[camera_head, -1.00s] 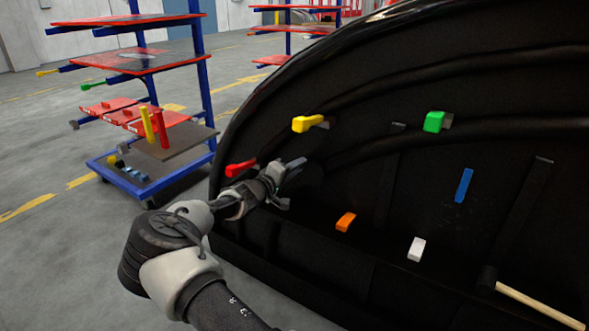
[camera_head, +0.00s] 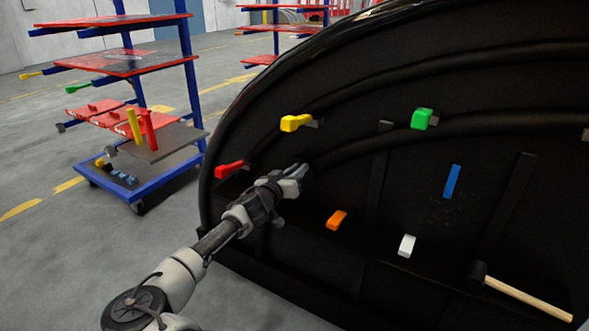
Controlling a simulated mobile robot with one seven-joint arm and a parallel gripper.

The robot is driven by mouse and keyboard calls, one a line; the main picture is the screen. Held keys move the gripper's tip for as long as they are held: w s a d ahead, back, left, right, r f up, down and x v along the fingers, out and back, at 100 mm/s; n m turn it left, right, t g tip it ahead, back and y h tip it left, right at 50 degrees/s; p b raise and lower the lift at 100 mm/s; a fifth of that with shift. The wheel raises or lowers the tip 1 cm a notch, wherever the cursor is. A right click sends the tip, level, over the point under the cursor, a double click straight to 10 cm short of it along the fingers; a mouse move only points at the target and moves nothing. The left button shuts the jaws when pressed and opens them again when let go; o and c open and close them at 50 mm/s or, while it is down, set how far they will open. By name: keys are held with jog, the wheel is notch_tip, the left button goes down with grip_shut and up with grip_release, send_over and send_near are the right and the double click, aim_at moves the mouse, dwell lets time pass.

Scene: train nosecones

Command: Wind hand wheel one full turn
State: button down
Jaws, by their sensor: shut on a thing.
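My gripper (camera_head: 298,172) is in front of the dark inner face of the nosecone (camera_head: 340,75), right of a red handle (camera_head: 230,169) and below a yellow handle (camera_head: 297,123). Its fingers point right and slightly up. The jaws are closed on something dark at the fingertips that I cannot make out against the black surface. No hand wheel can be told apart in this view; it may be hidden behind my gripper or lost in the dark.
On the nosecone are a green block (camera_head: 422,119), a blue bar (camera_head: 452,181), an orange block (camera_head: 337,220), a white block (camera_head: 407,245) and a wooden-handled hammer (camera_head: 525,298). A blue rack (camera_head: 188,85) with red shelves stands left. Grey floor (camera_head: 60,250) is open at left.

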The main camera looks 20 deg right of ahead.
aim_at(310, 175)
jog(key=f+m, duration=0.1)
jog(key=m, duration=0.2)
jog(key=s+d+f+m, duration=0.1)
jog(key=m, duration=0.2)
jog(key=f+m+t, duration=0.1)
jog(key=m, duration=0.2)
jog(key=shift+s+d, duration=0.15)
jog(key=shift+s, duration=0.25)
jog(key=shift+f+m, duration=0.45)
jog(key=shift+m, duration=0.65)
jog(key=c, duration=1.7)
grip_release()
jog(key=shift+o, duration=0.2)
